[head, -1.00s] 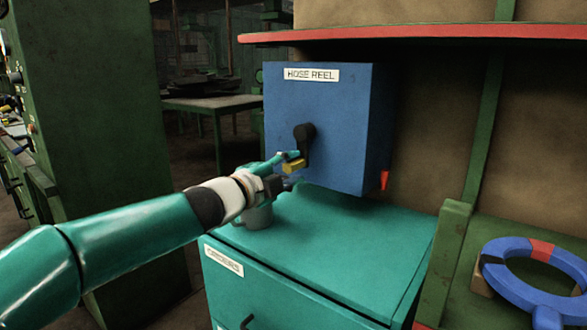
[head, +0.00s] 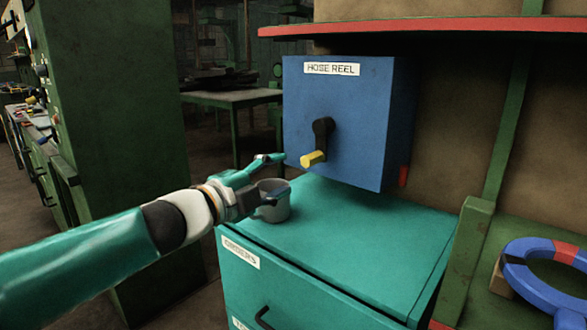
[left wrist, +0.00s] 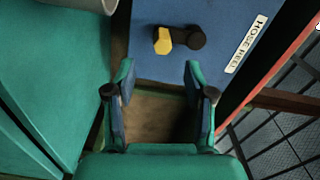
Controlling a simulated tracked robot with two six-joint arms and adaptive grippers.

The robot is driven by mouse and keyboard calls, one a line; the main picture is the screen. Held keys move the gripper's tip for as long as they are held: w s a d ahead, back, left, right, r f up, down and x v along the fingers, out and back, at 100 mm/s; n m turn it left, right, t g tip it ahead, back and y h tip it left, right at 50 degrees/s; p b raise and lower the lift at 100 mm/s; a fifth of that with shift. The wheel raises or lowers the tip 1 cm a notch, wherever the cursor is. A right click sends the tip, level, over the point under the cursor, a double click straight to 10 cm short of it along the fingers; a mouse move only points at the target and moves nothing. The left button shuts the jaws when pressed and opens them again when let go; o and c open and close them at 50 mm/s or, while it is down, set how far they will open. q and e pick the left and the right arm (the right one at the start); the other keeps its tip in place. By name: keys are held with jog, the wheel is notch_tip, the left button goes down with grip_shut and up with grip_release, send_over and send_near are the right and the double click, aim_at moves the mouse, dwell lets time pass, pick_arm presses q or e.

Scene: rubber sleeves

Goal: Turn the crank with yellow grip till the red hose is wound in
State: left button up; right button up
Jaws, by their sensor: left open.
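The blue hose reel box (head: 345,95) carries a black crank (head: 323,132) on its front. The crank arm points down and its yellow grip (head: 313,159) sticks out toward me. A short red hose end (head: 404,176) shows at the box's lower right side. My left gripper (head: 276,179) is open and empty, left of the yellow grip and apart from it. In the left wrist view, the yellow grip (left wrist: 163,41) lies beyond the open fingertips (left wrist: 160,74), with the black crank hub (left wrist: 196,39) to its right. My right gripper is not in view.
A grey mug (head: 273,203) stands on the teal drawer cabinet (head: 350,233), right beside and behind my left gripper. A red shelf edge (head: 440,27) runs above the box. A blue and red ring (head: 530,285) lies at right. Left of the box there is free room.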

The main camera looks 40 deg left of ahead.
pick_arm(q)
jog(key=shift+s, duration=1.2)
jog(key=shift+f, duration=0.1)
